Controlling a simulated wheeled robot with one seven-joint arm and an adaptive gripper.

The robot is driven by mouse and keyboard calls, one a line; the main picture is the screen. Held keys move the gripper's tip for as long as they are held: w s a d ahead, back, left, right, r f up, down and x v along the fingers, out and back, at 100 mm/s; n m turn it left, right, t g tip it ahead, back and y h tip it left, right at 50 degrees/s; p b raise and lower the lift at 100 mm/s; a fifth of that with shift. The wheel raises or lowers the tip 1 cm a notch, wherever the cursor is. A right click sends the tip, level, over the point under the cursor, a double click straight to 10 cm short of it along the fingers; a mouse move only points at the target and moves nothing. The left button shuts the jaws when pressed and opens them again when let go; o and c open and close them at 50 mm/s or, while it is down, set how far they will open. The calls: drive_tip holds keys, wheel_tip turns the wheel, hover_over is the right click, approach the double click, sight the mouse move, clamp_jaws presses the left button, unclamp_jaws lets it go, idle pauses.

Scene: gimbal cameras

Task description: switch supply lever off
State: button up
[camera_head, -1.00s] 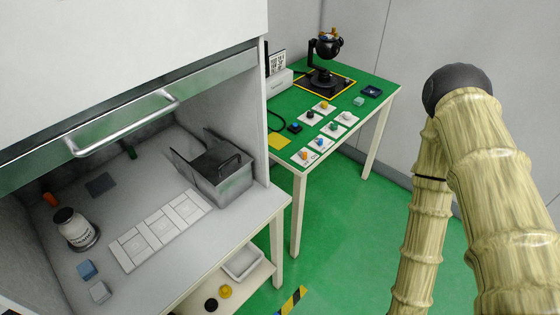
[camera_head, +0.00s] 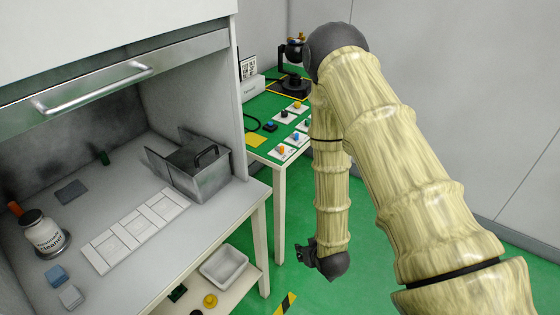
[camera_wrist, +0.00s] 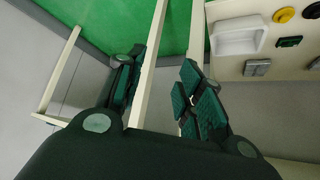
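I cannot make out a supply lever for certain in either view.
The hood's raised sash has a metal handle (camera_head: 95,90). A white cleaner bottle (camera_head: 42,232), a metal box (camera_head: 198,168) and a white panelled strip (camera_head: 135,232) are on the bench. A white tray (camera_head: 224,266) lies on the shelf below. The green-topped table (camera_head: 262,108) stands behind.

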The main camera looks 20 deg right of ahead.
drive_tip(key=w+d+r+t+b, duration=0.1)
drive_tip(key=w+r+t+b, duration=0.15)
drive_tip(key=w, duration=0.45)
drive_tip(key=w+r+t+b, duration=0.2)
drive_tip(key=w+t+b, duration=0.1)
drive_tip(key=w, duration=0.5)
drive_tip(key=n+t+y+b, duration=0.1)
drive_tip(key=t+b, duration=0.4)
approach(283, 149)
drive_tip(key=w, duration=0.2)
drive_tip(key=shift+g, duration=0.25)
drive_tip(key=w, duration=0.6)
drive_tip(key=w+p, duration=0.1)
drive_tip(key=w, duration=0.2)
drive_tip(key=shift+a+r, duration=0.15)
drive_tip(key=shift+a, duration=0.2)
